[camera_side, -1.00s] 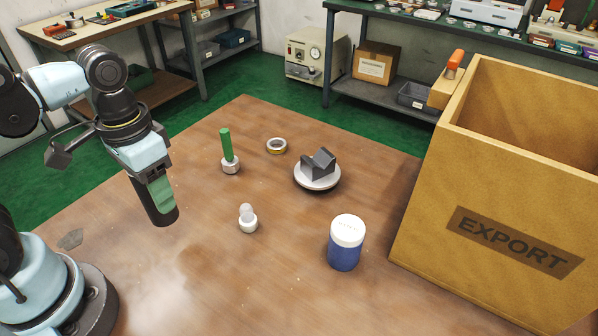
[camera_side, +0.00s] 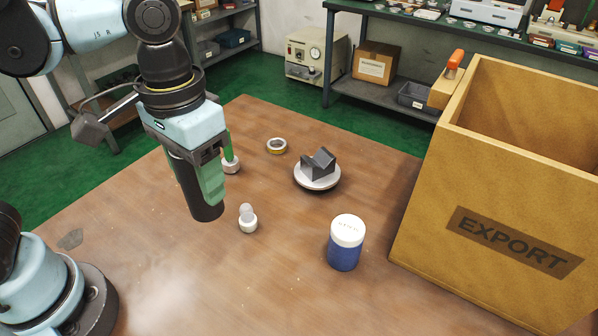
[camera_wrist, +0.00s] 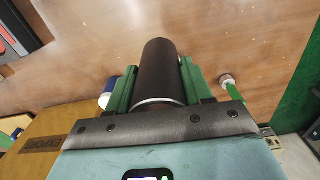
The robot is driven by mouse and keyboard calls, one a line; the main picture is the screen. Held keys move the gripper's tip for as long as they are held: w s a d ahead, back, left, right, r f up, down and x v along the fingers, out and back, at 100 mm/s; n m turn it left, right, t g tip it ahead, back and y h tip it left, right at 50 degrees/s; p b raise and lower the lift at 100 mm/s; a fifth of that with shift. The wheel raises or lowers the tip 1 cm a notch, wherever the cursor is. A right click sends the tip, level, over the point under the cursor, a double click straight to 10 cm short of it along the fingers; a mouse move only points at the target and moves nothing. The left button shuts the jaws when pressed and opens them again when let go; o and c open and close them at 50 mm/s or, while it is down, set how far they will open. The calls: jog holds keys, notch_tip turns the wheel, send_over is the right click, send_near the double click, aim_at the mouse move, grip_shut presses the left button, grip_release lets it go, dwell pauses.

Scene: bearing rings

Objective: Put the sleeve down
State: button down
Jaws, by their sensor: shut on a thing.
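The sleeve (camera_side: 205,205) is a dark, near-black cylinder. My gripper (camera_side: 198,180) is shut on it, with the green fingers on either side of it. The sleeve points downward and is slightly tilted in the side view. It seems to be held above the wooden table (camera_side: 290,290), but the exact gap is hard to tell. In the wrist view the sleeve (camera_wrist: 160,70) sits between the two green fingers, with a pale rim at its near end.
A white knobbed piece (camera_side: 248,219) stands close right of the sleeve. Behind are a green post on a white base (camera_side: 231,166), a ring (camera_side: 276,146) and a grey V-block on a white disc (camera_side: 318,180). A blue jar (camera_side: 345,245) and EXPORT crate (camera_side: 480,200) stand right. The front table is clear.

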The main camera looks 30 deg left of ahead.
jog(key=w+d, duration=0.7)
jog(key=d, duration=0.6)
jog(key=w+d+f, duration=0.1)
jog(key=d+f, duration=0.2)
jog(key=d, duration=0.5)
jog(key=d+f, duration=0.3)
jog(key=d, duration=0.4)
jog(key=shift+n, duration=0.3)
jog(key=shift+w+d+f, duration=0.1)
jog(key=shift+f, duration=1.9)
jog(key=shift+w+d+f, duration=0.1)
jog(key=shift+f, duration=1.9)
jog(key=shift+f, duration=0.1)
jog(key=shift+c, duration=2.3)
grip_release()
notch_tip(320, 180, up, 12)
